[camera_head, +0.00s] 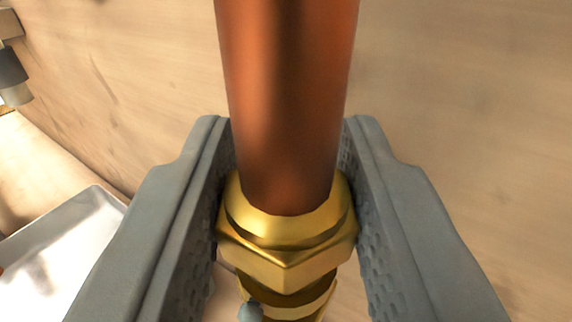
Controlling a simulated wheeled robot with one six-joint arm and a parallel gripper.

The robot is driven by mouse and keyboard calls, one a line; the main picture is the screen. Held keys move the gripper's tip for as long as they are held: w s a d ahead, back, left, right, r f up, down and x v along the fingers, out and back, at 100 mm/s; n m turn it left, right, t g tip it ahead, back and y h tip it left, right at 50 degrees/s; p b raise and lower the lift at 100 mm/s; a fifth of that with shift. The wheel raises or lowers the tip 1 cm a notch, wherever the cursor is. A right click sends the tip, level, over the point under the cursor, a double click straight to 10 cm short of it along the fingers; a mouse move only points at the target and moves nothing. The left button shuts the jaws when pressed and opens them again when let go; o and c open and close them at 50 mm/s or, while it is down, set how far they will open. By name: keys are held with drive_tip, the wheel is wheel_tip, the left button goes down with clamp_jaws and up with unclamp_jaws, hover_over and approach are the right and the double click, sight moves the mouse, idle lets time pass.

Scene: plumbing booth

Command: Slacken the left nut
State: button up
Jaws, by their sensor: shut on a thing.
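A brass hex nut (288,246) sits around the lower end of a copper pipe (288,95), in the middle of the head camera view. My gripper (288,200) has one grey jaw on each side of the nut. The jaws are shut on the nut, with their textured inner faces against its sides. More brass fitting (293,300) shows below the nut, partly cut off by the frame's bottom edge. I cannot tell from this view whether this is the left nut, as no other nut shows.
A wooden panel (460,90) fills the background. A white tray-like object (62,250) lies at the lower left. A grey and metal fitting (12,75) is at the upper left edge. A small grey rounded part (250,311) shows below the nut. Space right of the pipe looks clear.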

drive_tip(key=shift+d+n+y, duration=0.1)
drive_tip(key=shift+n+y, duration=0.3)
drive_tip(key=shift+y, duration=0.2)
drive_tip(key=shift+n+g+y, duration=0.5)
drive_tip(key=shift+n+y, duration=0.75)
drive_tip(key=shift+y, duration=0.65)
drive_tip(key=shift+n+g+y, duration=0.5)
drive_tip(key=shift+n+y, duration=0.75)
drive_tip(key=shift+y, duration=0.95)
drive_tip(key=o, duration=1)
drive_tip(key=v, duration=1.7)
drive_tip(key=shift+s+r, duration=0.2)
